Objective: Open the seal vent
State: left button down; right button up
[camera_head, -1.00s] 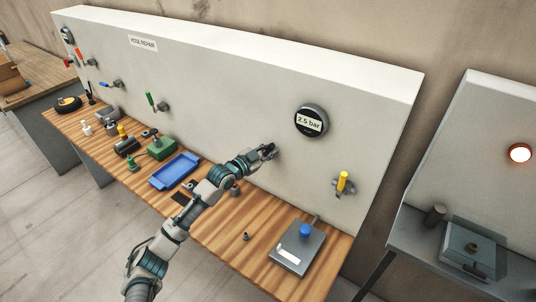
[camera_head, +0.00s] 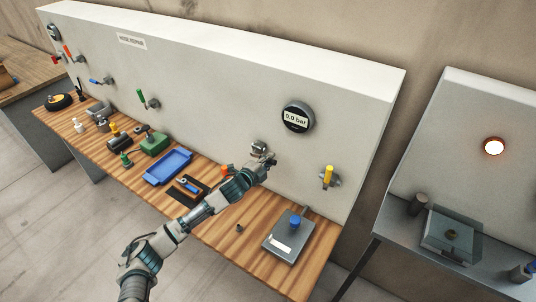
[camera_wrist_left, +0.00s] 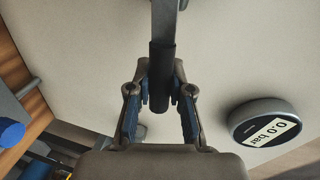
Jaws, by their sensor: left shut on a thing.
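The vent fitting (camera_head: 258,147) is a grey valve on the white panel, left of and below the round gauge. Its lever (camera_wrist_left: 165,15) shows in the left wrist view as a grey bar with a dark sleeve (camera_wrist_left: 161,62). My left gripper (camera_head: 270,161) is at this valve, and its fingers (camera_wrist_left: 160,88) are shut on the dark sleeve of the lever. The gripper hides part of the lever in the head view. The gauge (camera_head: 297,117) reads 0.0 bar, also in the left wrist view (camera_wrist_left: 268,124). My right gripper is not in view.
A yellow-handled valve (camera_head: 328,176) is on the panel to the right, a green-handled one (camera_head: 142,98) to the left. Below, the wooden bench (camera_head: 215,226) holds a blue tray (camera_head: 168,166), a grey device with a blue knob (camera_head: 289,237) and small tools.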

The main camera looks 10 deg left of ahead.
pick_arm(q)
jog(key=shift+s+f+m+y, duration=0.1)
jog(key=shift+f+m+y, duration=0.2)
jog(key=shift+f+m, duration=0.7)
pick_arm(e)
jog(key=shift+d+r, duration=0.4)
pick_arm(q)
jog(key=shift+f, duration=0.15)
jog(key=c, duration=1)
grip_release()
jog(key=shift+c, duration=0.2)
jog(key=shift+p, duration=0.3)
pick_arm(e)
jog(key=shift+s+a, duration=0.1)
pick_arm(q)
jog(key=shift+s+r, duration=0.1)
jog(key=shift+r, duration=0.1)
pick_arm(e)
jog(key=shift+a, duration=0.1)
pick_arm(q)
jog(key=v, duration=1.1)
jog(key=shift+s+a, duration=0.2)
jog(key=shift+s, duration=0.15)
jog(key=shift+f, duration=0.15)
